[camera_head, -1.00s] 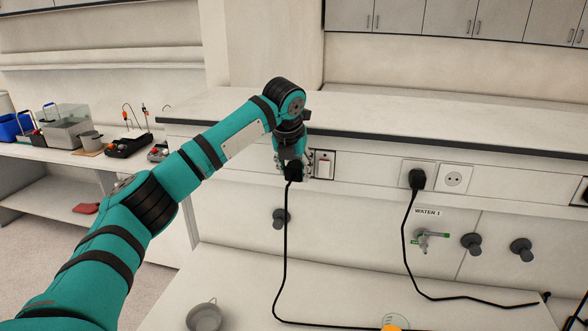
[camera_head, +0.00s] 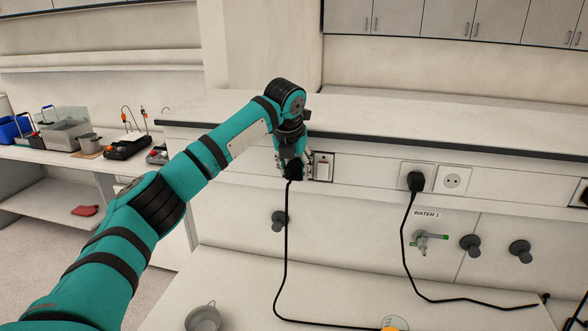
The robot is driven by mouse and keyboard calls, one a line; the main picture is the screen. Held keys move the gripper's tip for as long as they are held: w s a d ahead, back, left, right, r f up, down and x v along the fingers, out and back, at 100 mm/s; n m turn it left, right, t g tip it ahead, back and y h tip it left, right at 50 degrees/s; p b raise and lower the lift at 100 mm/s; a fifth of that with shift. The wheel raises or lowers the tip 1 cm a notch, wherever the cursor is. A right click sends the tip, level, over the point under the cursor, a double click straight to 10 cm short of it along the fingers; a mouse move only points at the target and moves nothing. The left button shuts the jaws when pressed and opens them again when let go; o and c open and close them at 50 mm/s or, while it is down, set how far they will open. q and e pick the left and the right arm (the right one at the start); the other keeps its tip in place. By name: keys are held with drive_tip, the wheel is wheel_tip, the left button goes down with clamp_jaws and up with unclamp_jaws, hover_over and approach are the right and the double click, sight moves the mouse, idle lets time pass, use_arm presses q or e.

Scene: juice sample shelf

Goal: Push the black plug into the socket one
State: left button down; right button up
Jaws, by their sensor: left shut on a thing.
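My left gripper (camera_head: 292,169) is shut on a black plug (camera_head: 293,172) at the shelf's front panel, just left of a white switch (camera_head: 322,167). A black cord (camera_head: 286,245) hangs from this plug to the worktop. The socket behind the gripper is hidden, so I cannot tell whether the plug is seated in it. Another black plug (camera_head: 416,181) sits in a wall socket further right. An empty round socket (camera_head: 452,181) is beside it. My right gripper is not in view.
A grey metal cup (camera_head: 203,318) stands on the worktop (camera_head: 240,283). The shelf edge (camera_head: 400,138) runs just above the sockets.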

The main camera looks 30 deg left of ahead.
use_arm(q)
drive_tip(key=shift+w, duration=0.3)
idle(0.5)
drive_tip(key=c, duration=0.6)
unclamp_jaws()
drive_tip(key=v, duration=1.2)
